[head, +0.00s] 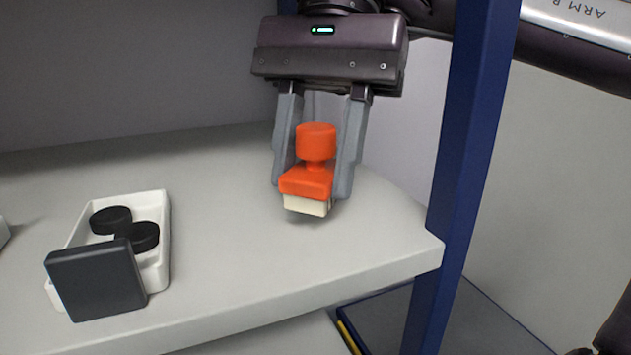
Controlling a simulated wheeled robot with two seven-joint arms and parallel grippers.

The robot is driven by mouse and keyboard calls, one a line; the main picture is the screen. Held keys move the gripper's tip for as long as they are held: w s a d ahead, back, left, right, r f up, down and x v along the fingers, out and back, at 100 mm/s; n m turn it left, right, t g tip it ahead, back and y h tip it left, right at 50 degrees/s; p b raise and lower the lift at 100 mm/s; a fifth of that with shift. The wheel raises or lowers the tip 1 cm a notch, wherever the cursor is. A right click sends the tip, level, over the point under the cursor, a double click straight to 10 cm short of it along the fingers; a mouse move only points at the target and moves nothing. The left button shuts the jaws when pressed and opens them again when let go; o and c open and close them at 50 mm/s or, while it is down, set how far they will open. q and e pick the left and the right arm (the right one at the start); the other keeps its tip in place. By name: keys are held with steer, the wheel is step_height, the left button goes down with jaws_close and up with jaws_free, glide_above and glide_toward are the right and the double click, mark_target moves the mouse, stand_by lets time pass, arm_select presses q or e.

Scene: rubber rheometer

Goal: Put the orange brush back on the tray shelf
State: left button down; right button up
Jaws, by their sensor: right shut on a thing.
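The orange brush (315,162) has a round knob on top, a block body and a pale bristle base. It is upright between the two grey fingers of my right gripper (315,165), which is shut on it. The brush is over the right part of the white shelf (240,260). Its base is at or just above the surface; I cannot tell if it touches. My left gripper is not in view.
A white tray (159,215) with black round pieces (111,220) stands on the shelf at left. A dark square plate (97,281) leans at its front. A blue post (468,150) rises at the shelf's right corner. The shelf between tray and brush is clear.

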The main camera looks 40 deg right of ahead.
steer(key=shift+w+f, duration=0.2)
steer(key=shift+f, duration=1)
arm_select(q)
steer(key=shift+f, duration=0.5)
arm_select(e)
steer(key=shift+s, duration=0.1)
steer(key=shift+f+b, duration=0.25)
steer(key=shift+b, duration=0.2)
steer(key=o, duration=0.9)
steer(key=shift+r, duration=0.1)
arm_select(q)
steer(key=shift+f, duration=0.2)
